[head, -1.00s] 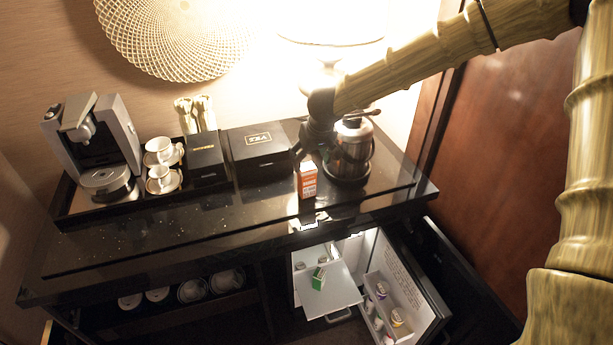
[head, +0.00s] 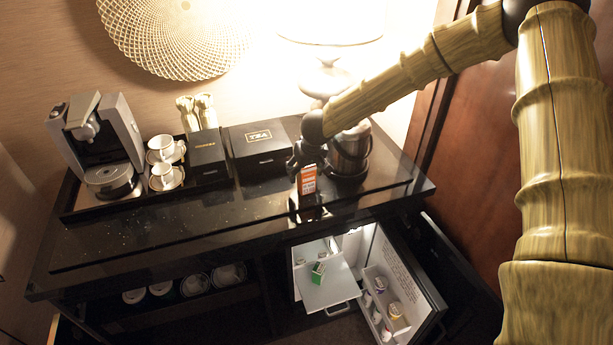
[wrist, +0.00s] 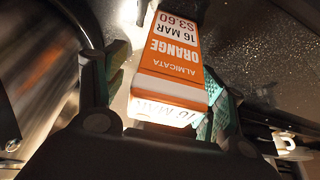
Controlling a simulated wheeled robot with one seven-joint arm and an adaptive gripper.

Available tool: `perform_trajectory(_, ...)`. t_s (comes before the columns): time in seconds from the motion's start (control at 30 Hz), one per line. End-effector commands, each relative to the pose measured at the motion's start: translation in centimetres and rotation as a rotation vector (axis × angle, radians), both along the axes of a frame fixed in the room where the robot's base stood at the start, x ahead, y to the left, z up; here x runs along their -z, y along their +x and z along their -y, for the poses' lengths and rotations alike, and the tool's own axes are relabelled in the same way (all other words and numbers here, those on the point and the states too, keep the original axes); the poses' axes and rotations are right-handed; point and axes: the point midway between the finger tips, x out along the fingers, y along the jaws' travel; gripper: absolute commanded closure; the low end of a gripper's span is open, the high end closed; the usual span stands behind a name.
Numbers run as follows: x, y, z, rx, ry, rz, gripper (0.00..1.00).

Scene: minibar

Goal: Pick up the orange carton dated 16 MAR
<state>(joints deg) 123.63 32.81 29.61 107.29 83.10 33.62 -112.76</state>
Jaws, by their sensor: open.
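The orange carton (head: 309,180) stands upright on the dark counter, in front of the kettle. In the wrist view the carton (wrist: 172,60) shows upside down, with orange and white faces and the printing "ORANGE", "16 MAR" and "$3.60". My gripper (head: 305,172) is at the carton, partly hiding it in the head view. In the wrist view my gripper (wrist: 160,100) is open, with one finger on each side of the carton. The left finger shows a gap to it; the right finger is close beside it, and I cannot tell whether it touches.
A metal kettle (head: 349,150) stands just right of the carton. A black tea box (head: 262,152) is to the left, with cups and a coffee machine (head: 98,145) further left. Below, the open minibar shelf (head: 326,292) holds a green carton (head: 318,269). The counter's front left is clear.

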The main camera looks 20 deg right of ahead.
Motion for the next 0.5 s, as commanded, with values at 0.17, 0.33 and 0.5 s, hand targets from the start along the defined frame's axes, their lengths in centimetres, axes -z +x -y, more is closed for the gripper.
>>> perform_trajectory(0.17, 0.09, 0.09, -0.03, -0.001, 0.000, 0.001, 0.30)
perform_trajectory(0.33, 0.08, 0.09, -0.03, 0.000, 0.000, 0.001, 0.43)
perform_trajectory(0.5, 0.06, 0.08, -0.03, 0.000, 0.000, 0.001, 0.74)
